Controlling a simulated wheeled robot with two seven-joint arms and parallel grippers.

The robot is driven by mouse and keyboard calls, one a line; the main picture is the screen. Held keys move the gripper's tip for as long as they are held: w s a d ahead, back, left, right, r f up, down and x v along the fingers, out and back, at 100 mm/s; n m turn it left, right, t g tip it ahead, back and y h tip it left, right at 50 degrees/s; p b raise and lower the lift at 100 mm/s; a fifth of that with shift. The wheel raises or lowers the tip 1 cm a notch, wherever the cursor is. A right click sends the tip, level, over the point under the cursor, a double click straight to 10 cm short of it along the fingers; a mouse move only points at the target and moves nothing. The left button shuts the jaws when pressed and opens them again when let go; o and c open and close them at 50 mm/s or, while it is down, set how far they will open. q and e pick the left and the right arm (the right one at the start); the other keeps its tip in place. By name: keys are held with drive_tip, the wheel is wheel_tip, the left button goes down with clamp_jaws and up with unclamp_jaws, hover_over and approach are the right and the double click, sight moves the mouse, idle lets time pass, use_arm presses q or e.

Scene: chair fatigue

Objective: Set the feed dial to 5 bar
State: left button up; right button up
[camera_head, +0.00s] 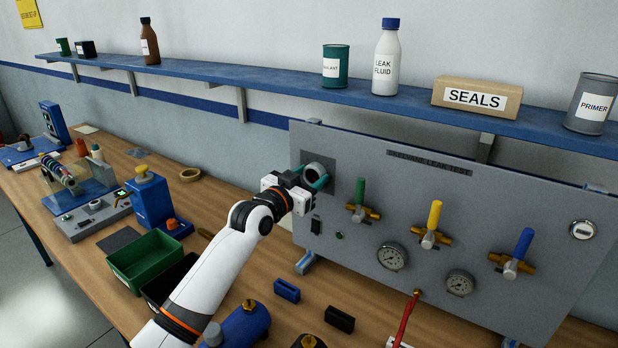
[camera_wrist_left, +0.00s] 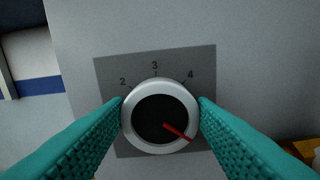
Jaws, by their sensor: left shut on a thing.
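The feed dial (camera_wrist_left: 150,118) is a round knob with a silver rim, a black face and a red pointer, on a dark grey plate (camera_wrist_left: 110,75) marked 2, 3 and 4. The red pointer (camera_wrist_left: 178,132) aims to the lower right, past the 4. No number shows by its tip; the right finger covers part of the plate there. My left gripper (camera_wrist_left: 161,112) is shut on the dial, with one teal finger against each side. In the head view the dial (camera_head: 313,171) sits at the upper left of the grey panel (camera_head: 450,205), between the fingers.
Right of the dial are valves with green (camera_head: 360,192), yellow (camera_head: 434,213) and blue (camera_head: 522,243) handles, and two gauges (camera_head: 392,256). A blue shelf (camera_head: 290,91) with bottles and a SEALS box (camera_head: 476,96) runs above. Bins (camera_head: 146,258) stand on the bench left of my arm.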

use_arm(q)
drive_tip(key=n, duration=0.4)
drive_tip(key=shift+p, duration=0.3)
drive_tip(key=shift+a+f+n+p, duration=0.1)
drive_tip(key=shift+n+p, duration=0.3)
drive_tip(key=shift+n, duration=1.5)
drive_tip(key=o, duration=1)
drive_tip(key=shift+w, duration=0.1)
drive_tip(key=b+v, duration=0.2)
drive_tip(key=v, duration=1)
